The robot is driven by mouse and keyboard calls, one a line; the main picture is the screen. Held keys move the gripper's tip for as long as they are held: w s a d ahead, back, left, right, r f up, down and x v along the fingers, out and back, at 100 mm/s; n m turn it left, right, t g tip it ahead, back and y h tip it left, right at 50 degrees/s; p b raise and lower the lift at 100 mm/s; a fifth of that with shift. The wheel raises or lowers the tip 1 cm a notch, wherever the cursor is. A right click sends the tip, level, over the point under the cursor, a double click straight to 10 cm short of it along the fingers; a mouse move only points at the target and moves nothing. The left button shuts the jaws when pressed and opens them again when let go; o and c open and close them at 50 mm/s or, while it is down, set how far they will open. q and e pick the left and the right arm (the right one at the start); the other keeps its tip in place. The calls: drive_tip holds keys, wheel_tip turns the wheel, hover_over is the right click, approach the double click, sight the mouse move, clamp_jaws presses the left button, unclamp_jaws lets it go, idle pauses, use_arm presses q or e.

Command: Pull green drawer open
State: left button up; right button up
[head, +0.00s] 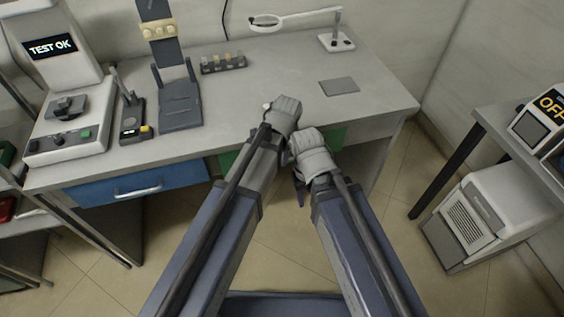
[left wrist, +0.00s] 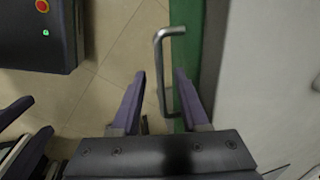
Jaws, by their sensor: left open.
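The green drawer (head: 335,138) is under the tabletop, right of the blue drawer; my wrists cover its middle. Its front looks about flush with the desk, though I cannot tell exactly. In the left wrist view the green drawer front (left wrist: 211,45) runs down the right side, with its grey bar handle (left wrist: 160,65) standing off it. My left gripper (left wrist: 160,74) is open, its fingers on either side of the bar, not closed on it. In the head view my left wrist hides most of this. Parts of my right gripper (left wrist: 22,130) show at the lower left; its jaw state is unclear.
The desk (head: 260,85) holds a test machine (head: 65,120), a dark stand (head: 180,100) and a magnifier lamp (head: 295,18). The blue drawer (head: 135,187) is at the left. A white cabinet (head: 480,215) stands at the right. The floor before the desk is clear.

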use_arm(q)
drive_tip(key=shift+w+f+b, duration=0.1)
drive_tip(key=shift+f+b, duration=0.3)
drive_tip(key=shift+f, duration=0.35)
clamp_jaws()
idle(0.9)
